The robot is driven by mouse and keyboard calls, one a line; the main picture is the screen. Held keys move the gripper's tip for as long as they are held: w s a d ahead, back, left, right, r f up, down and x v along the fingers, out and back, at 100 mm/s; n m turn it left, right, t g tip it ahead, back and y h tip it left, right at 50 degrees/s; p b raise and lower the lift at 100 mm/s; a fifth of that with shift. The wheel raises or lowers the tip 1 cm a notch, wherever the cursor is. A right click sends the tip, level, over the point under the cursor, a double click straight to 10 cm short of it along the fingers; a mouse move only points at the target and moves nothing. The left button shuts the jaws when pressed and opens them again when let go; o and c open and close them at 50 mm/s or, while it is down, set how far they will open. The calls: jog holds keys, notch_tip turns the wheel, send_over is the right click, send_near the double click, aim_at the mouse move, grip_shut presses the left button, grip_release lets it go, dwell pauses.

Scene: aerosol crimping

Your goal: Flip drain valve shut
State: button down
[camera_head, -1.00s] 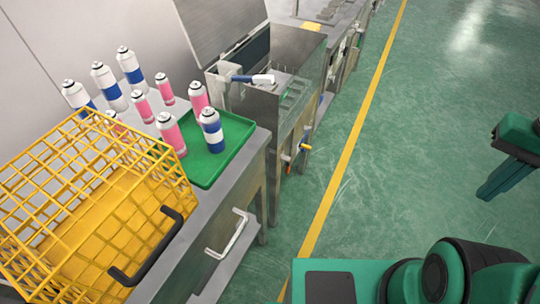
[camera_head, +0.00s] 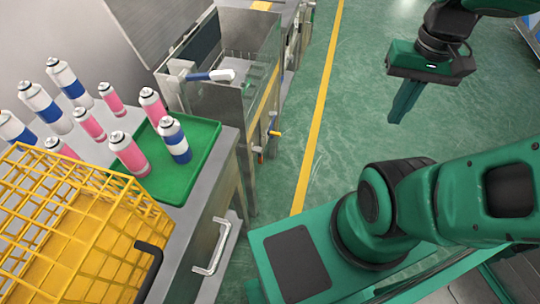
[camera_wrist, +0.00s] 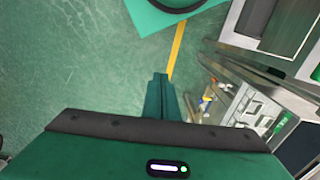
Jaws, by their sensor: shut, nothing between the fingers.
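A small drain valve with a yellow handle (camera_head: 274,133) sticks out low on the right side of the metal tank (camera_head: 225,112). The handle points out to the right, with red-orange and blue parts close by. In the wrist view, small yellow and orange parts (camera_wrist: 205,101) show beside the tank; I cannot make out the handle's exact position there. My gripper (camera_head: 395,119) is shut and empty, pointing down over the floor, well to the right of the valve. In the wrist view its fingertips (camera_wrist: 160,76) are together, left of the tank.
A metal bench (camera_head: 222,178) holds a yellow wire basket (camera_head: 60,230), a green tray (camera_head: 195,165) and several cans. A blue-and-white tool (camera_head: 212,76) lies on the tank's top. Green floor with a yellow line (camera_head: 318,120) lies open between tank and gripper.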

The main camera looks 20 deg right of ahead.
jog(key=w+d+f+n+g+y, duration=0.1)
jog(key=w+f+n+y, duration=0.1)
jog(key=w+f, duration=0.85)
jog(key=w+d+f+n+g+y, duration=0.1)
jog(key=w+d+f+n+y, duration=0.1)
jog(key=w+f, duration=0.8)
jog(key=w+a+f+t+y, duration=0.3)
jog(key=f+y, duration=0.1)
jog(key=f, duration=0.6)
jog(key=w+a+f+m+t+y, duration=0.1)
jog(key=w+a+f+t+y, duration=0.2)
jog(key=f, duration=0.7)
jog(key=w+a+f+m+t+y, duration=0.1)
jog(key=w+f+y, duration=0.3)
jog(key=f, duration=0.6)
jog(key=shift+a+t+y, duration=0.7)
jog(key=shift+a+t, duration=0.2)
jog(key=shift+a, duration=0.1)
